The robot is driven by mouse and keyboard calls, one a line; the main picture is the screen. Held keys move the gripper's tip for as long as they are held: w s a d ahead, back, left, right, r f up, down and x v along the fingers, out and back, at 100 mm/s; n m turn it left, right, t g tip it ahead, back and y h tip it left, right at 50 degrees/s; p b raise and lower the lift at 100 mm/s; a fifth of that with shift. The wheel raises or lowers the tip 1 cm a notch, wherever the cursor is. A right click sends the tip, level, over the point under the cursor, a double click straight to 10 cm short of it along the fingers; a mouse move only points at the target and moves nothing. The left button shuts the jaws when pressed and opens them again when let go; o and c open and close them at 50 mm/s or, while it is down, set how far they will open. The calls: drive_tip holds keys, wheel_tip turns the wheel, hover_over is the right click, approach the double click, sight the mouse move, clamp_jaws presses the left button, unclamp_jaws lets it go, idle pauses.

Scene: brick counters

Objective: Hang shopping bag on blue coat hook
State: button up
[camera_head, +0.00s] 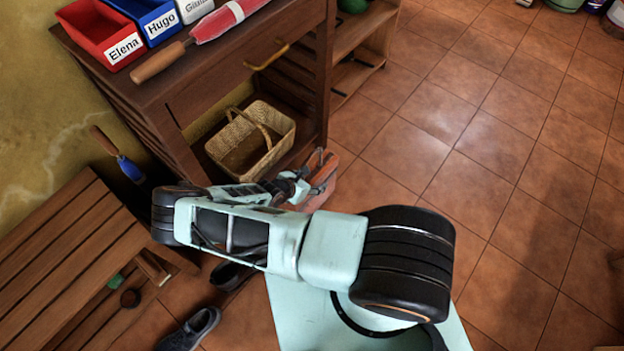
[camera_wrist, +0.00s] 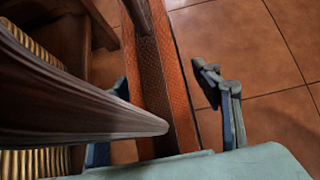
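The shopping bag (camera_head: 328,180) is orange-red and stands by the foot of the dark wooden cabinet, partly behind my gripper. In the wrist view the bag (camera_wrist: 166,85) is a narrow reddish-brown textured strip with a darker band. My gripper (camera_wrist: 170,118) is open, with its right finger clear of the bag over the floor. The bag lies between the fingers, and a gap shows on the right. My gripper also shows in the head view (camera_head: 312,184). I can make out no blue coat hook.
The dark wooden cabinet (camera_head: 190,105) holds a wicker basket (camera_head: 250,140) on its lower shelf. A slatted bench (camera_head: 65,245) and shoes (camera_head: 190,330) are at left.

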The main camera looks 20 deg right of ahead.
drive_tip(key=shift+f+b, duration=0.15)
drive_tip(key=shift+b, duration=0.25)
drive_tip(key=p+v, duration=0.4)
drive_tip(key=v, duration=0.5)
drive_tip(key=shift+s+a+r, duration=0.15)
drive_tip(key=shift+a+r, duration=0.05)
drive_tip(key=shift+r, duration=0.1)
drive_tip(key=shift+s+a+r, duration=0.3)
drive_tip(key=shift+a+r, duration=0.05)
drive_tip(key=shift+a, duration=0.05)
